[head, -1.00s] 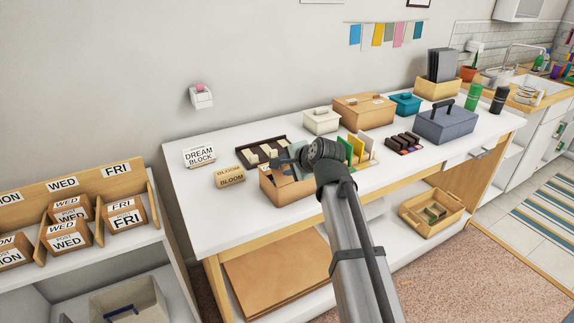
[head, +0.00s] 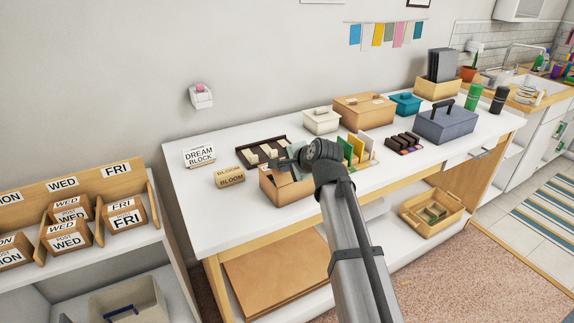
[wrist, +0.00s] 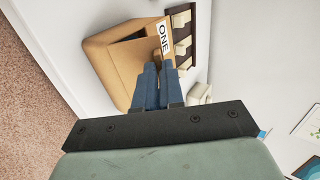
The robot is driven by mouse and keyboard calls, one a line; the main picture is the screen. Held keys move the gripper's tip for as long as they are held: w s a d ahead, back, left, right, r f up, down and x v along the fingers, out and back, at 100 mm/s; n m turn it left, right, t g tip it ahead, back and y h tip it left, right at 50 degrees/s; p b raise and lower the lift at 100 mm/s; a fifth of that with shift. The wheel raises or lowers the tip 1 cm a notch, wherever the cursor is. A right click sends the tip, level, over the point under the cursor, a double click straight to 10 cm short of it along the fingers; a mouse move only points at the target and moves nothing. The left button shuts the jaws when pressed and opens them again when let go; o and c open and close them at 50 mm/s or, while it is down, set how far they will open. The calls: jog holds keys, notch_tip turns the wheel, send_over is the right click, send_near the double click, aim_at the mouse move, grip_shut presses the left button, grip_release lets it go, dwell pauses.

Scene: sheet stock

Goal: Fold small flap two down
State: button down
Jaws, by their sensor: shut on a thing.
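The open cardboard box (head: 283,192) stands on the white table, with its dark opening facing up. In the wrist view the box (wrist: 112,62) shows at the upper middle, and a white label reading ONE (wrist: 163,36) sits on a flap along its right side. My gripper (head: 283,163) is over the box's top. In the wrist view my gripper's blue fingers (wrist: 160,68) are close together, at the box edge just below the ONE label. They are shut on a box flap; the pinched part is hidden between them. I see no label TWO.
A dark tray with cream blocks (head: 262,151) lies behind the box. A BLOOM block (head: 230,177) and a DREAM BLOCK sign (head: 199,156) stand left. Coloured cards (head: 357,152) and a grey toolbox (head: 447,124) stand right. The table's front left is clear.

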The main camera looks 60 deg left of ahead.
jog(key=shift+a, duration=0.15)
jog(key=shift+a+h, duration=0.9)
jog(key=shift+h, duration=0.3)
jog(key=a+h, duration=0.1)
jog(key=h, duration=0.1)
jog(key=shift+a+f+h, duration=0.25)
jog(key=shift+a+h, duration=0.05)
jog(key=shift+a, duration=0.05)
jog(key=h, duration=0.1)
jog(key=a+f+h, duration=0.1)
jog(key=shift+s+a+h, duration=0.1)
jog(key=shift+h, duration=0.2)
jog(key=shift+a+f+t+h, duration=0.2)
jog(key=shift+f+h, duration=0.15)
jog(key=shift+h, duration=0.35)
jog(key=shift+a+f+t+h, duration=0.1)
jog(key=shift+a+f+h, duration=0.15)
jog(key=shift+h, duration=0.45)
jog(key=shift+s+d, duration=0.1)
jog(key=c, duration=1.2)
grip_release()
jog(key=shift+c, duration=0.2)
